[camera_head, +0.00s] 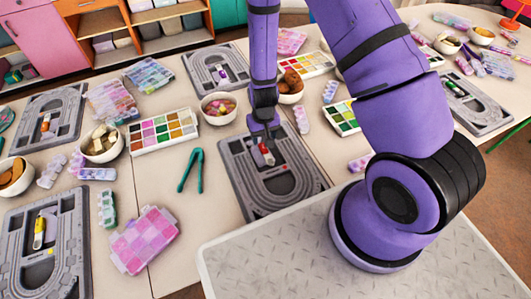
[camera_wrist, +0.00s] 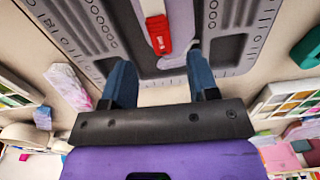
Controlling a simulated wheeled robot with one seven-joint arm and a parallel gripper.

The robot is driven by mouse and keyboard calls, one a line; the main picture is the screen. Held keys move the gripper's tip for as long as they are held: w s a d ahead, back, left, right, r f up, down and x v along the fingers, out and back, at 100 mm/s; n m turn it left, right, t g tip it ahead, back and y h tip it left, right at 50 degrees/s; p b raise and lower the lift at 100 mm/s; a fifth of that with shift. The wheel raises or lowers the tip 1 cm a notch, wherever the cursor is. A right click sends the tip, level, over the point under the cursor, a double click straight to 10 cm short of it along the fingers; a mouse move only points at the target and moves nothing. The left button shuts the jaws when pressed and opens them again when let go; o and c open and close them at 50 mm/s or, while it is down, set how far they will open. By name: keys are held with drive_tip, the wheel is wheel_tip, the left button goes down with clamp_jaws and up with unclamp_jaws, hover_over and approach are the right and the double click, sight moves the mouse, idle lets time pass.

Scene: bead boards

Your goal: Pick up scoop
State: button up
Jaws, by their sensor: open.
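A scoop with a red part (camera_head: 266,155) and a pale part lies in the central recess of the grey bead board (camera_head: 290,199) in front of me. It also shows in the wrist view, where its red end (camera_wrist: 160,42) points towards my gripper. My gripper (camera_head: 264,131) is low over the far half of this board, close to the scoop. In the wrist view my gripper (camera_wrist: 160,66) is open, its two blue fingers apart with nothing between them. The red end lies just beyond the fingertips, roughly midway between them. The height gap is hard to tell.
Green pliers (camera_head: 192,170) lie left of the board. A bead palette (camera_head: 163,131), a bowl of beads (camera_head: 218,108) and a pink bead box (camera_head: 144,239) stand around it. Other grey boards hold scoops, including a yellow one (camera_head: 39,233). Bare table shows around the pliers.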

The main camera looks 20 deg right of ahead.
sight(263, 147)
drive_tip(key=shift+f, duration=2.7)
drive_tip(key=c, duration=1)
